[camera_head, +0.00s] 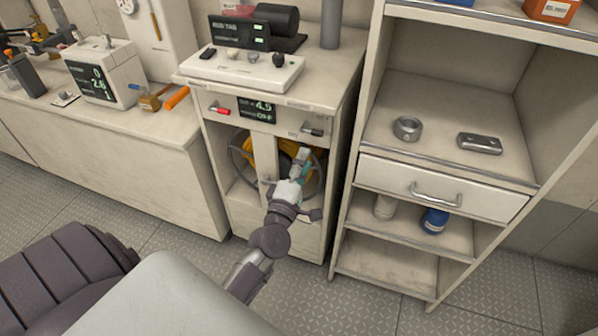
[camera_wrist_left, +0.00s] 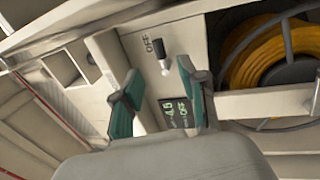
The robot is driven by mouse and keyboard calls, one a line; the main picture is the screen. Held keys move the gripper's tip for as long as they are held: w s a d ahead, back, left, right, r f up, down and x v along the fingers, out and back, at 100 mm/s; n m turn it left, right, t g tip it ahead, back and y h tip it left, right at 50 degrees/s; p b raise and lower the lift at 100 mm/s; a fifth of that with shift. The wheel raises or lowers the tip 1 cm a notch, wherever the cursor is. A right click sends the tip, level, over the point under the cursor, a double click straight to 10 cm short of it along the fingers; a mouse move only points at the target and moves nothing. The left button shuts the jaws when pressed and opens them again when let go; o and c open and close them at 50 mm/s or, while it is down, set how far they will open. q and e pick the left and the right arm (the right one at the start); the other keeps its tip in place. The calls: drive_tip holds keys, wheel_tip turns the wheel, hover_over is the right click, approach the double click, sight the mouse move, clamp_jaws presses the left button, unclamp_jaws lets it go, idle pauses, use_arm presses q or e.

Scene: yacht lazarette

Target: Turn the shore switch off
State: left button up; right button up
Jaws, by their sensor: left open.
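A black-handled switch (camera_head: 312,131) sits on the cabinet's front panel, right of a small dark display (camera_head: 257,109) with green text. In the left wrist view the black switch (camera_wrist_left: 161,57) has a pale tip and an "OFF" label beside it. The display also shows there (camera_wrist_left: 179,112). A red-handled switch (camera_head: 219,111) is left of the display. I cannot read which switch is the shore one. My left gripper (camera_head: 302,157) is open just below the black switch. Its teal fingers (camera_wrist_left: 160,82) are apart, with the switch in the gap beyond them; I see no contact.
A yellow hose coil (camera_wrist_left: 262,55) on a dark reel lies behind the opening under the panel. A shelf unit with a drawer (camera_head: 440,190) stands close on the right. A white control box (camera_head: 241,68) sits on the cabinet top. A counter (camera_head: 140,150) extends left.

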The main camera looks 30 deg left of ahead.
use_arm(q)
drive_tip(key=shift+v, duration=1.75)
drive_tip(key=s+d+f+m+g+h, duration=0.1)
drive_tip(key=d+f+m+g, duration=0.15)
drive_tip(key=f, duration=0.45)
drive_tip(key=s+d+f+m+g+h+p, duration=0.1)
drive_tip(key=f+m+h, duration=0.15)
drive_tip(key=f, duration=0.35)
drive_tip(key=s+d+f+m+g+h, duration=0.1)
drive_tip(key=d+f+m, duration=0.15)
drive_tip(key=f, duration=0.45)
drive_tip(key=s+d+f+m+g+p, duration=0.1)
drive_tip(key=s+f+m+g, duration=0.2)
drive_tip(key=s+f, duration=0.35)
drive_tip(key=s+d+f+m+g, duration=0.2)
drive_tip(key=s+f+m, duration=0.15)
drive_tip(key=f, duration=0.55)
drive_tip(key=s+f+m+g, duration=0.3)
drive_tip(key=s+f, duration=0.1)
drive_tip(key=s, duration=0.5)
drive_tip(key=s+a+f+m+g+p, duration=0.1)
drive_tip(key=s+f+m+g, duration=0.2)
drive_tip(key=s, duration=0.7)
drive_tip(key=s+f+m+g, duration=0.3)
drive_tip(key=s+f, duration=0.4)
drive_tip(key=s, duration=0.2)
drive_tip(key=shift+s+a+m+p, duration=0.3)
drive_tip(key=shift+a, duration=0.05)
drive_tip(key=shift+f, duration=0.1)
